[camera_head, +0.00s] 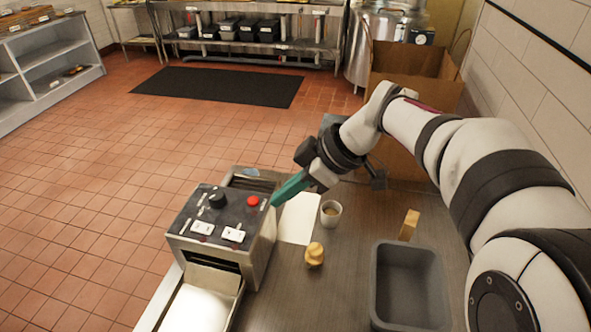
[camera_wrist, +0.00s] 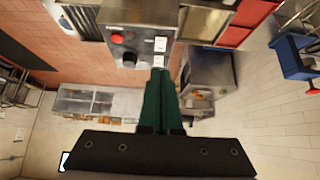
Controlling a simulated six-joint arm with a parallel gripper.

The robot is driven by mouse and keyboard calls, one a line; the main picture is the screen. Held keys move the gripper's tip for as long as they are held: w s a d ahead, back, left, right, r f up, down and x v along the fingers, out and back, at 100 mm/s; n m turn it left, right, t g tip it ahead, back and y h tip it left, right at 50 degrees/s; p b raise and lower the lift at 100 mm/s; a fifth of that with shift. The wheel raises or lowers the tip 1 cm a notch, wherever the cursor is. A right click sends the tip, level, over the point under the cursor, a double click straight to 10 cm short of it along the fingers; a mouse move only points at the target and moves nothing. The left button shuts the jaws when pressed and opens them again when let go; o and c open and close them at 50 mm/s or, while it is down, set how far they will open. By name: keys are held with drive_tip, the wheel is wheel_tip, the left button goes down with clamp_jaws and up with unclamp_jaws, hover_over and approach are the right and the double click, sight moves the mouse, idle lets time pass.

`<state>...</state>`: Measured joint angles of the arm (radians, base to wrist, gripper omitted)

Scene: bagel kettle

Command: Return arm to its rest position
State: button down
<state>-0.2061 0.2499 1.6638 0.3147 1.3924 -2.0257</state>
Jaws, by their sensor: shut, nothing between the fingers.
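My gripper (camera_head: 283,195) has green fingers that lie together, shut and empty. In the head view its tips are at the right side of the machine (camera_head: 220,225), close to its red button (camera_head: 253,201); I cannot tell whether they touch it. In the wrist view the shut fingers (camera_wrist: 158,75) point toward the machine's control panel (camera_wrist: 138,45), with a red button, a black knob and white switches. My arm reaches in from the right of the head view.
On the counter (camera_head: 340,280) are a white sheet (camera_head: 299,218), a cup (camera_head: 330,213) with brown contents, a yellowish lump (camera_head: 314,254), a tan block (camera_head: 409,225) and a grey bin (camera_head: 411,290). A cardboard box (camera_head: 415,75) stands behind my arm.

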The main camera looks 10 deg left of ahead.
idle(0.3)
drive_tip(key=s+d+f+m+h, duration=0.3)
drive_tip(key=s+d+f+m, duration=0.1)
drive_tip(key=s+d+m, duration=0.5)
drive_tip(key=s+d+f+m+h, duration=0.2)
drive_tip(key=s+d+f+m, duration=0.2)
drive_tip(key=s+d+m, duration=0.5)
drive_tip(key=s+m, duration=0.5)
drive_tip(key=s, duration=0.1)
drive_tip(key=shift+m+h, duration=0.3)
drive_tip(key=shift+h, duration=0.1)
drive_tip(key=shift+d+f, duration=0.1)
idle(0.5)
